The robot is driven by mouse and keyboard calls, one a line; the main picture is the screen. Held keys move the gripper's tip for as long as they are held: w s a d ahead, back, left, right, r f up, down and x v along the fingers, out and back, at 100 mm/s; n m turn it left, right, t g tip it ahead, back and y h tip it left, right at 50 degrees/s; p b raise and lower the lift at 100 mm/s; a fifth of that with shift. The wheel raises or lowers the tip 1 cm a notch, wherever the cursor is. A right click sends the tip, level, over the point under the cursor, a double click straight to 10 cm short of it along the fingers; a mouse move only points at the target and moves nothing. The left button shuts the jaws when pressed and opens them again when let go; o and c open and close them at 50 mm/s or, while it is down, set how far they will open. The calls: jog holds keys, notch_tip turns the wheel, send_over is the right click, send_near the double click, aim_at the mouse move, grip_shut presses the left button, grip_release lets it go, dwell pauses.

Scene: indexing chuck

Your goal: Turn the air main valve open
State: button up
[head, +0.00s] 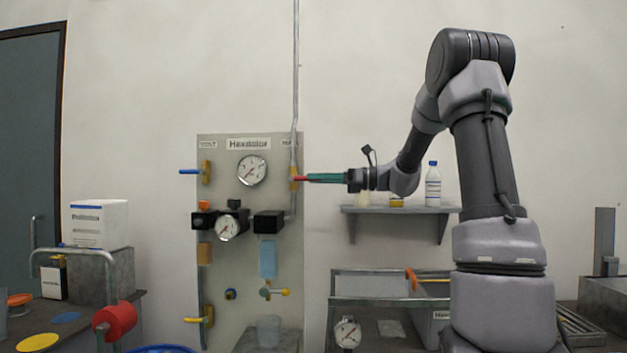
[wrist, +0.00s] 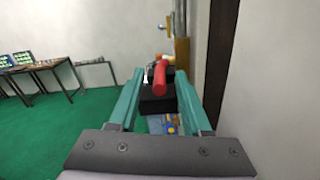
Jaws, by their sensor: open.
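A valve with a red lever (head: 301,179) and a brass body (head: 293,178) sits on the vertical pipe at the panel's upper right; its label is too small to read. The lever points right, roughly level, toward my gripper. My gripper (head: 312,178) is open at the lever, reaching in from the right. In the wrist view, the red lever (wrist: 160,74) lies between the teal fingertips (wrist: 159,86), with a gap on each side. The brass body (wrist: 182,52) shows just beyond the right finger. I see no finger closed on the lever.
The grey panel (head: 275,215) also carries a blue-handled valve (head: 189,171), a gauge (head: 252,170), black regulator blocks (head: 269,222) below the lever and yellow-handled valves (head: 194,320). A shelf with bottles (head: 433,185) stands behind my arm. The wall is close on the wrist view's right.

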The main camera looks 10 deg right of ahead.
jog(key=shift+w+a, duration=0.2)
jog(key=shift+a, duration=0.35)
grip_shut()
dwell(1.1)
